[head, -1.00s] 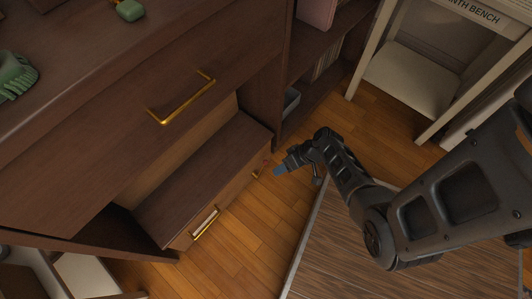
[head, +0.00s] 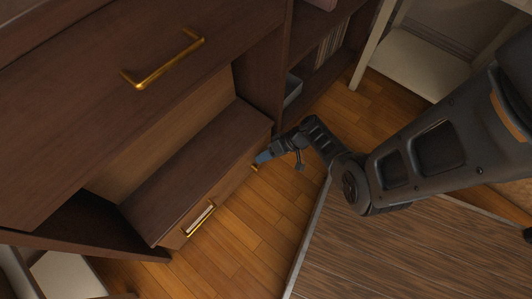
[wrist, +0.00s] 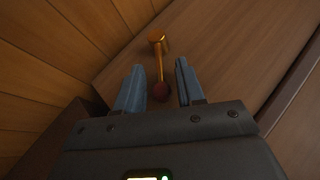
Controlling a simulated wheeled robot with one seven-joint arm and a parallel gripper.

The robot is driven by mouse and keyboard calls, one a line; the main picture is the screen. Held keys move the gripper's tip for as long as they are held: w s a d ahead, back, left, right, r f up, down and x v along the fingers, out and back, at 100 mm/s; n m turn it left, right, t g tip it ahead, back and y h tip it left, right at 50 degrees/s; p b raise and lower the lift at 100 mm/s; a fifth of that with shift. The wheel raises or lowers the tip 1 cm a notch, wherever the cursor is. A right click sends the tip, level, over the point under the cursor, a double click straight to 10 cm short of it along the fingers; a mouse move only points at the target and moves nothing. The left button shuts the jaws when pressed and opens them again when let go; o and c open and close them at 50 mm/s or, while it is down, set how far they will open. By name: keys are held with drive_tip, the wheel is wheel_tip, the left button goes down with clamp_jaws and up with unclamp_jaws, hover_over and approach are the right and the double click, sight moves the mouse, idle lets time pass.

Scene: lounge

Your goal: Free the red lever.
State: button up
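The red lever shows in the wrist view as a brass rod (wrist: 160,65) on a round brass pivot, with a dark red knob (wrist: 161,92) at its near end. It sits on the front of the low drawer (head: 222,184). My gripper (wrist: 159,67) is open, with one blue-grey finger on each side of the rod and knob. I see gaps on both sides and cannot tell any contact. In the head view my gripper (head: 262,158) is at the right end of the drawer front. A bit of brass (head: 254,168) shows below the fingertips; the knob is hidden there.
A brass handle with a pale label (head: 200,220) is on the left of the same drawer front. A larger drawer with a brass handle (head: 165,62) juts out above.

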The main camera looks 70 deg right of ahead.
clamp_jaws()
idle(0.4)
drive_tip(key=shift+a, duration=0.1)
